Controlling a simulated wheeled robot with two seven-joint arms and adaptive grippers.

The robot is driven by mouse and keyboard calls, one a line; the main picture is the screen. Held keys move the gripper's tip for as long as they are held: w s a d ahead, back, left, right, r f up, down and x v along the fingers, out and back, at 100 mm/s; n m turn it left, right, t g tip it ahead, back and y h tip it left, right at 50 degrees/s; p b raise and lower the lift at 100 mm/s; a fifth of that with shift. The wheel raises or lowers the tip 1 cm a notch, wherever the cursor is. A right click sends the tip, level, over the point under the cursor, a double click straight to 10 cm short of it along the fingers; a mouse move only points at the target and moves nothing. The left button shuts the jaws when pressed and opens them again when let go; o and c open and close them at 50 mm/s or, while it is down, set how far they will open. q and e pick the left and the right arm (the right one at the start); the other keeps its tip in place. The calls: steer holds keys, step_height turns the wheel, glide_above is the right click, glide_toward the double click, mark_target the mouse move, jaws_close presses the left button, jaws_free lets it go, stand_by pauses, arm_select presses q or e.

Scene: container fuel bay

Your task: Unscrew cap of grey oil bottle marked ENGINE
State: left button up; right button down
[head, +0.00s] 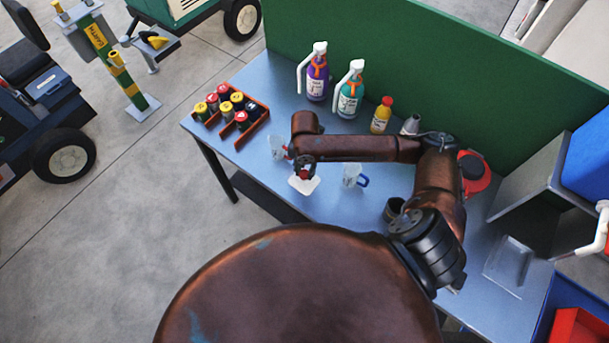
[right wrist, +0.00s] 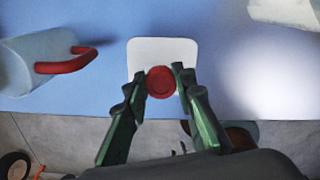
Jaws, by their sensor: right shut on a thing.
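My right gripper is shut on a round red cap (right wrist: 161,82), with one finger on each side of it. In the head view this right gripper (head: 304,172) points down over a white square pad (head: 303,186) at the table's front edge. The pad also shows under the cap in the right wrist view (right wrist: 163,50); whether the cap touches it I cannot tell. A small grey bottle (head: 411,125) stands upright behind my right arm, its lower part hidden and its marking unreadable. No red cap shows on its top. My left gripper is out of view.
A clear jug with a red handle (head: 277,147) stands left of the pad, one with a blue handle (head: 353,175) right. A yellow bottle (head: 381,115), two pump bottles and a rack of cans (head: 230,110) stand behind. A clear tray (head: 509,263) lies at right.

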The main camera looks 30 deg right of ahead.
mark_target(305, 173)
steer(key=shift+f, duration=1.4)
steer(key=shift+f, duration=0.1)
steer(key=c, duration=1.6)
jaws_free()
steer(key=shift+s, duration=0.1)
step_height(305, 173, up, 12)
steer(key=shift+r, duration=0.1)
